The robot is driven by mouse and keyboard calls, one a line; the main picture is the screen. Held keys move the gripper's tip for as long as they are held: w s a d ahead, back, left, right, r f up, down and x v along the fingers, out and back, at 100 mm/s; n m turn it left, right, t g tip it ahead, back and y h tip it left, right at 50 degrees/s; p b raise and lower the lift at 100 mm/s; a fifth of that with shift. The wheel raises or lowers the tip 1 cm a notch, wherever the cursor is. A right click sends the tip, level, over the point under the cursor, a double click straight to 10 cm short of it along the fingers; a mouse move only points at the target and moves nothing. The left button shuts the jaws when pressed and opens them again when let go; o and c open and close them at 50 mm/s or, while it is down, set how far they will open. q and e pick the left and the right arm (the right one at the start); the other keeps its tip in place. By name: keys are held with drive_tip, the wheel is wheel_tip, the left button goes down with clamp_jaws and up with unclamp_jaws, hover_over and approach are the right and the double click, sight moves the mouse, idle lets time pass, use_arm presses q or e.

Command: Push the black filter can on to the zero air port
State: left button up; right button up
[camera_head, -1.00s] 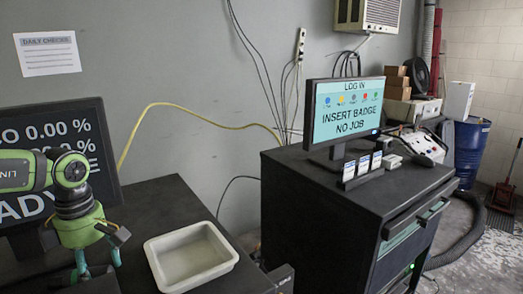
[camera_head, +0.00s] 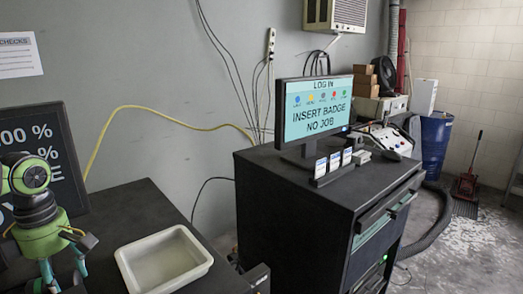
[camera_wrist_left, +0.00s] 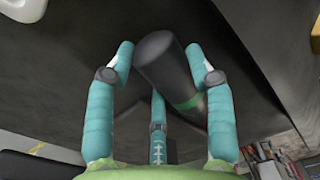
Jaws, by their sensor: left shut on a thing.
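The black filter can (camera_wrist_left: 165,62), a dark cylinder with a green band near its lower end, lies tilted between the teal fingers of my left gripper (camera_wrist_left: 160,56) in the left wrist view. The left gripper is shut on it. In the head view my left gripper (camera_head: 62,284) is at the bottom left, fingers pointing down, partly cut off by the frame edge. The can cannot be made out there. I cannot identify the zero air port in either view. My right gripper is not in view.
A white tray (camera_head: 163,260) sits on the dark bench top (camera_head: 120,215) right of the left gripper. A monitor (camera_head: 40,160) stands behind the gripper. A black cabinet (camera_head: 290,215) with a login screen (camera_head: 318,110) stands to the right. A yellow cable (camera_head: 160,113) hangs along the wall.

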use_arm(q)
drive_tip(key=shift+r+p, duration=1.25)
drive_tip(key=shift+r, duration=1.2)
